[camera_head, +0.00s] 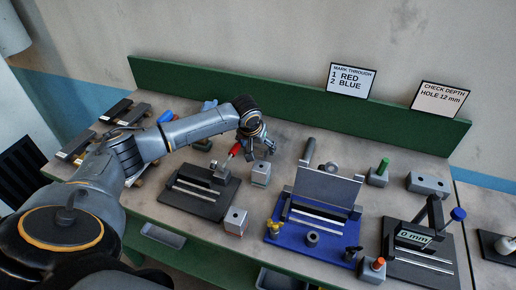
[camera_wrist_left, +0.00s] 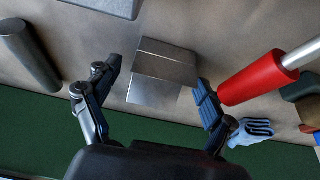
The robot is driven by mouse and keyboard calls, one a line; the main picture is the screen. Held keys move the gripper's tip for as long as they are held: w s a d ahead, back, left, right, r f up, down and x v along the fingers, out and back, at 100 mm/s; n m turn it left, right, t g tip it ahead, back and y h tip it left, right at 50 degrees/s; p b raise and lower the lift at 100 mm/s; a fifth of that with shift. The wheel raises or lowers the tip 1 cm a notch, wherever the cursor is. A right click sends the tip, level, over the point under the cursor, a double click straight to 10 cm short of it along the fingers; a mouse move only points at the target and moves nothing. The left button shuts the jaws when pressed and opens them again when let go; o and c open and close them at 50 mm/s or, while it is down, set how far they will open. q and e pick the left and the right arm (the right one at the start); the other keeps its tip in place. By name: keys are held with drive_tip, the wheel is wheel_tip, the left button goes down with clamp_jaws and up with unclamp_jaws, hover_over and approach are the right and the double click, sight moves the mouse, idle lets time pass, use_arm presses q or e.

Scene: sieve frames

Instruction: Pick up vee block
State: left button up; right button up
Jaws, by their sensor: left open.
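A small grey metal block, which looks like the vee block (camera_head: 261,173), stands on the bench right of the red-handled clamp. It also shows in the left wrist view (camera_wrist_left: 160,72), where a crease runs across it between two faces. My left gripper (camera_head: 260,147) is open just above and behind this block. In the left wrist view its fingertips (camera_wrist_left: 158,80) lie either side of the block, with gaps; I cannot tell how far above it they are. A similar block (camera_head: 236,221) stands nearer the front edge. My right gripper is not in view.
The red handle (camera_wrist_left: 252,78) is very close to my left gripper's right finger. A dark grey cylinder (camera_wrist_left: 28,52) lies on the other side. A blue fixture with a tilted plate (camera_head: 326,187) stands to the right. A green back board (camera_head: 300,108) runs behind.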

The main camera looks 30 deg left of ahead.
use_arm(q)
drive_tip(key=shift+s, duration=0.1)
drive_tip(key=c, duration=0.3)
clamp_jaws()
drive_tip(key=shift+r, duration=0.2)
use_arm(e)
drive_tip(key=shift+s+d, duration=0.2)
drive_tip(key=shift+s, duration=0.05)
use_arm(q)
drive_tip(key=shift+r, duration=0.1)
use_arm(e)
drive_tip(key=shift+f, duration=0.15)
